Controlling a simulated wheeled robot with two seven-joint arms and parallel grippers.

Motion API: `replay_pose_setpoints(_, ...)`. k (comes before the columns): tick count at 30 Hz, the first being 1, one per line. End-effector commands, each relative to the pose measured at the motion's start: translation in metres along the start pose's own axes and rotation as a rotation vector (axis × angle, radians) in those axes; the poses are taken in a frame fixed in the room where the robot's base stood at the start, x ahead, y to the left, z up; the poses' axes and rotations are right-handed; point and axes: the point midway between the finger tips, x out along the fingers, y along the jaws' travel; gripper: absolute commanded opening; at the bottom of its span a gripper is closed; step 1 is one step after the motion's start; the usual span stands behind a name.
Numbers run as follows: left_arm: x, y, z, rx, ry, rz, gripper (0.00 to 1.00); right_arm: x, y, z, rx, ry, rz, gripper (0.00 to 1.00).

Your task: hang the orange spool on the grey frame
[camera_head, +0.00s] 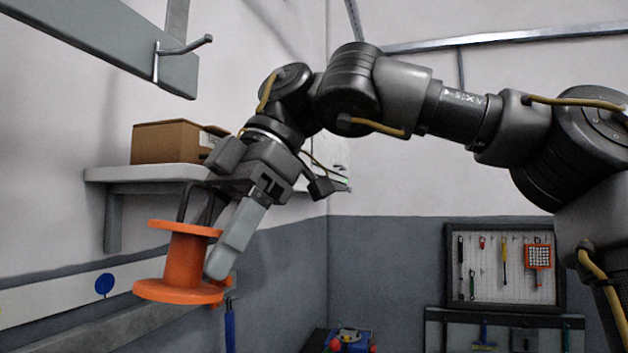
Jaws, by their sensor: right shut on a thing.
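The orange spool (183,262) is held upright in the air at the lower left, tilted slightly. My right gripper (207,250) is shut on it from above and to the right; one finger crosses in front of its right side and the other is partly hidden. The grey frame (110,42) is at the upper left on the wall, with a metal hook (184,47) sticking out to the right and its tip turned up. The hook is empty. The spool is well below the hook and apart from it. My left gripper is not in view.
A white wall shelf (140,174) with a cardboard box (172,142) stands behind my gripper, below the frame. A pegboard with tools (500,268) hangs at the right. A white rail with a blue disc (104,285) runs along the lower left wall.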

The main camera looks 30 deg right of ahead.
Motion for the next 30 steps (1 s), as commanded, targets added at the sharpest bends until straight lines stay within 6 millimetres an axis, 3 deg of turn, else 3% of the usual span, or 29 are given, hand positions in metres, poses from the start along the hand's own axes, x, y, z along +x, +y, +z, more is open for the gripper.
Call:
replay_pose_setpoints(1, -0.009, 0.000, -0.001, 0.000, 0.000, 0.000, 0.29, -0.028, -0.016, -0.016, -0.040, 0.003, -0.018, 0.18)
replay_pose_setpoints(6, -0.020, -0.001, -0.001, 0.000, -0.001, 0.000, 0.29, -0.087, -0.070, -0.044, -0.146, 0.006, -0.099, 0.17)
replay_pose_setpoints(12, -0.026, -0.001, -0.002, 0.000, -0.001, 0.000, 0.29, -0.124, -0.112, -0.058, -0.207, 0.005, -0.149, 0.17)
replay_pose_setpoints(19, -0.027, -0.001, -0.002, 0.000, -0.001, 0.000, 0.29, -0.133, -0.125, -0.061, -0.222, 0.003, -0.164, 0.17)
replay_pose_setpoints(30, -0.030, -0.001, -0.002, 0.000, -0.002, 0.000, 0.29, -0.128, -0.114, -0.065, -0.221, 0.003, -0.166, 0.17)
